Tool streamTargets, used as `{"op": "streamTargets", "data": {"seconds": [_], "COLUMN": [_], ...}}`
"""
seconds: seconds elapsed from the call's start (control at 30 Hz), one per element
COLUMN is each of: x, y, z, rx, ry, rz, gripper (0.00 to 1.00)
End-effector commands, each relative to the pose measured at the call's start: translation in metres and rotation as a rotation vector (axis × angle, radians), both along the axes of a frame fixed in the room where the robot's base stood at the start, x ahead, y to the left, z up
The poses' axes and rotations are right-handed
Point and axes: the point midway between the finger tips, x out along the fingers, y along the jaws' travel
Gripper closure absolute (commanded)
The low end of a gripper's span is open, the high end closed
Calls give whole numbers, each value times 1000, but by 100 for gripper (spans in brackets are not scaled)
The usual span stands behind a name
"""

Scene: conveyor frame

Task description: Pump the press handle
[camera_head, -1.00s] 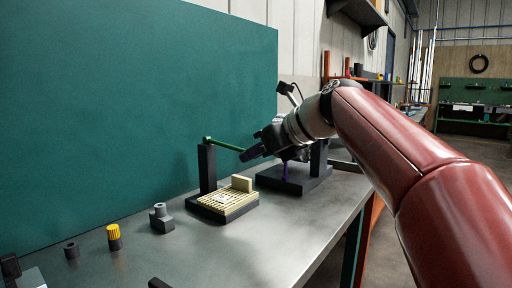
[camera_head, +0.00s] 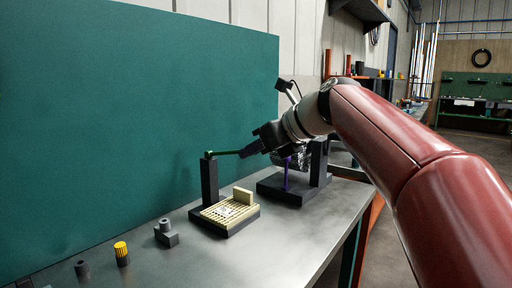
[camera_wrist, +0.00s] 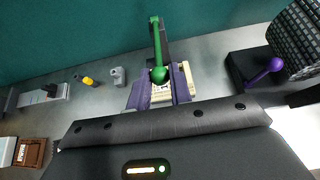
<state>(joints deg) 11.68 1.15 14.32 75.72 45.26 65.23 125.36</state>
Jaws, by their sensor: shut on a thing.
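The press has a black post (camera_head: 209,182), a green handle (camera_head: 223,153) pivoted at its top, and a black base with a cream slotted plate (camera_head: 229,212). My gripper (camera_head: 247,149) is shut on the free end of the green handle, which stands about level above the plate. In the wrist view the green handle (camera_wrist: 156,45) runs away from me, and its round end sits between my two purple-grey fingers (camera_wrist: 159,82). The plate is partly hidden there behind the fingers and handle.
A second black stand with a purple lever (camera_head: 286,174) is just right of the press. A green panel (camera_head: 130,110) rises behind the bench.

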Motion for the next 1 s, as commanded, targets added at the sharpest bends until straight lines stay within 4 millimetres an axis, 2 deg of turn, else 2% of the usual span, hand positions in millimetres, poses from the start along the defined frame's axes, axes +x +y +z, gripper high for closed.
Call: {"op": "streamTargets", "data": {"seconds": [0.3,0.6,0.87,1.0], "x": [0,5,5,4], "y": [0,6,6,5], "z": [3,26,25,17], "rx": [0,1,1,0], "ry": [-3,-3,-4,-2], "rz": [-2,-1,-2,-3], "gripper": [94,94,94,94]}}
